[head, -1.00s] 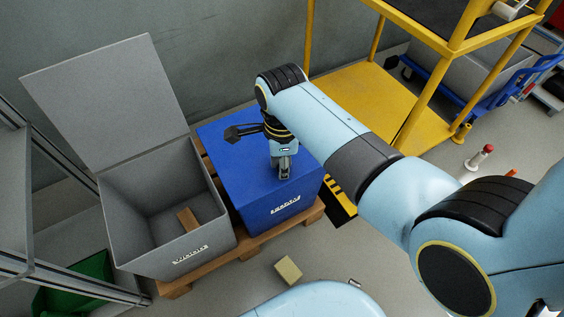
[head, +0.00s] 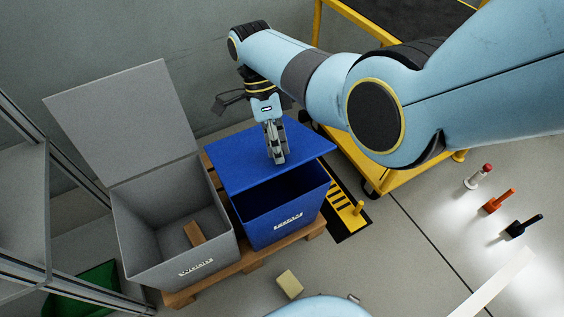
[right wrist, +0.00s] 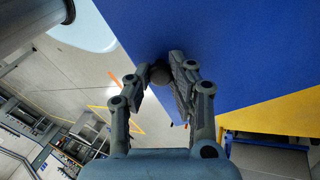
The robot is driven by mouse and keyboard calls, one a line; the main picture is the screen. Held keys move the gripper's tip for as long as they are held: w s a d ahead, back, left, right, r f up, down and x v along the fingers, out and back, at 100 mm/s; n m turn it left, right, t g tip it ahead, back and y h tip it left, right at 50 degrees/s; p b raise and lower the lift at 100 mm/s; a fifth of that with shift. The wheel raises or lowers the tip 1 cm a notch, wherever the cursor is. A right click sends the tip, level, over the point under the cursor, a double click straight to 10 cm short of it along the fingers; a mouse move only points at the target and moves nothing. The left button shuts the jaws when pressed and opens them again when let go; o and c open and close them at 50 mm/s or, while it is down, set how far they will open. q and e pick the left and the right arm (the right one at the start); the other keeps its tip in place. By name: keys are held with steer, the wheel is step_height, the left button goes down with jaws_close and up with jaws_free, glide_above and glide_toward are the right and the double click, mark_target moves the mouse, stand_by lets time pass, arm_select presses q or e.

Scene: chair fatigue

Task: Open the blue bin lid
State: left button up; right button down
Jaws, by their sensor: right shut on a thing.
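The blue bin (head: 270,232) stands on a wooden pallet, its dark inside showing along the front. Its blue lid (head: 238,152) is partly raised, its front edge lifted clear of the rim and its back side still over the bin. My right gripper (head: 278,158) is at the lid's front part. In the right wrist view the lid's blue face (right wrist: 225,45) fills the upper right, and my right gripper (right wrist: 163,82) is shut on a dark round knob (right wrist: 159,74) at the lid. My left gripper is not in view.
A grey bin (head: 150,225) with its lid (head: 125,120) standing open is just left, holding a brown block (head: 194,233). A tan block (head: 289,284) lies on the floor in front of the pallet (head: 250,262). A yellow cart (head: 400,178) stands to the right, behind my arm.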

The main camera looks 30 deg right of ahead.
steer(key=shift+w+r+g, duration=0.3)
steer(key=shift+w, duration=0.1)
steer(key=w+r+g+b, duration=0.1)
steer(key=w+r+b, duration=0.1)
steer(key=shift+r+b, duration=0.2)
steer(key=shift+b, duration=0.15)
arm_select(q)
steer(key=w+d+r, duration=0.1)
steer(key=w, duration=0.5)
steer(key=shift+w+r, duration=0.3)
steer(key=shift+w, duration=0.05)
arm_select(e)
steer(key=shift+w+a+r+g, duration=0.1)
steer(key=shift+r+g, duration=0.15)
steer(key=shift+g, duration=0.15)
steer(key=c, duration=1.1)
jaws_free()
steer(key=shift+c, duration=0.2)
steer(key=v, duration=0.7)
steer(key=shift+w+r, duration=0.2)
